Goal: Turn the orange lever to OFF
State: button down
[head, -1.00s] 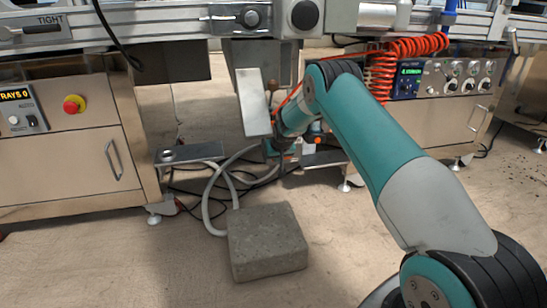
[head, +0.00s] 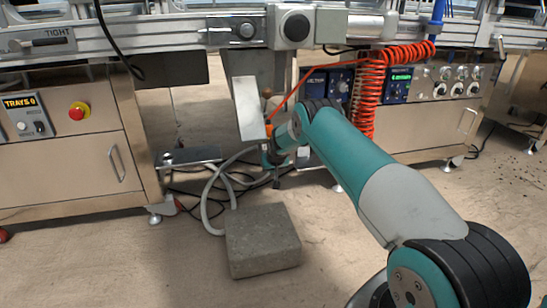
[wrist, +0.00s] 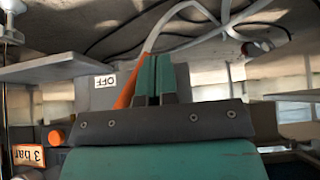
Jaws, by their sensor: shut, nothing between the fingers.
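The orange lever (wrist: 136,78) shows in the wrist view as a slanted orange strip just left of my gripper's fingers. My gripper (wrist: 157,60) is shut, with its teal fingers side by side and nothing between them. I cannot tell whether the fingers touch the lever. A white OFF label (wrist: 105,80), upside down in this view, lies left of the lever. In the head view my gripper (head: 272,158) is low under the machine, beside a pale slanted plate (head: 249,108). My own arm partly hides the area, and the lever is not clear there.
A 3 bar label (wrist: 30,156) and an orange knob (wrist: 56,137) lie at the wrist view's lower left. A grey hose (head: 208,200) and dark cables run below my gripper. A concrete block (head: 262,240) stands on the floor. A red coiled hose (head: 367,95) hangs at right.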

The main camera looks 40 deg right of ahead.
jog(key=shift+s+d+f, duration=0.15)
jog(key=shift+d+f, duration=0.15)
jog(key=shift+f, duration=0.2)
dwell(0.7)
jog(key=shift+r+p, duration=0.6)
jog(key=shift+r, duration=0.15)
jog(key=p+v, duration=0.9)
jog(key=v, duration=0.8)
jog(key=shift+r, duration=0.25)
